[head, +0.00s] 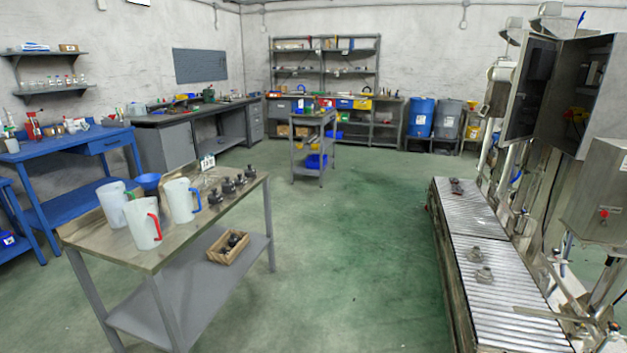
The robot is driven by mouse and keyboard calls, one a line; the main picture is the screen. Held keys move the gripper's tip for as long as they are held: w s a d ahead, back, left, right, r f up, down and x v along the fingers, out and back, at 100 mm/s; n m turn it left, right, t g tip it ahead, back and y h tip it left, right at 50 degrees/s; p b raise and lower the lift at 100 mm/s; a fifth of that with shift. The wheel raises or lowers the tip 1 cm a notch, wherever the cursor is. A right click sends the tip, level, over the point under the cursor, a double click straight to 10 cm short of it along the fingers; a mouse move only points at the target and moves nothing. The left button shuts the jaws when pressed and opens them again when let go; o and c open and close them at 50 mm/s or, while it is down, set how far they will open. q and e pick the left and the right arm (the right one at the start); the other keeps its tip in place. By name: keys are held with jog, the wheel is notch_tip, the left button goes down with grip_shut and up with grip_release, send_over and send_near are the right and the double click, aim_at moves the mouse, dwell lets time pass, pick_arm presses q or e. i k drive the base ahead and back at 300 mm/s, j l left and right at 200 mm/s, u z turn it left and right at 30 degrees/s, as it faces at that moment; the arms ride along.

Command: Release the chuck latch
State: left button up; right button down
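I cannot make out a chuck latch for certain at this distance. A grey machine (605,195) with a red button stands at the right beside a roller conveyor (495,305). Two small metal fittings sit close together on the conveyor, a farther one (474,255) and a nearer one (484,276). A darker small fitting (456,186) sits near the conveyor's far end. Neither of my grippers is in view.
A steel table (135,255) at the left front holds white jugs (182,201), a blue funnel (148,182) and several dark fittings (228,185). A wooden crate (228,247) is on its lower shelf. Green floor (350,260) lies clear between table and conveyor.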

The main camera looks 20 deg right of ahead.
aim_at(605, 214)
jog(key=i+l+z, duration=0.25)
jog(key=z, duration=0.25)
jog(key=i+l+z, duration=0.1)
jog(key=i+z, duration=0.25)
jog(key=z, duration=0.15)
jog(key=i+z, duration=0.35)
jog(key=z, duration=0.15)
jog(key=i+j+z, duration=0.1)
jog(key=i+z, duration=0.2)
jog(key=z, duration=0.2)
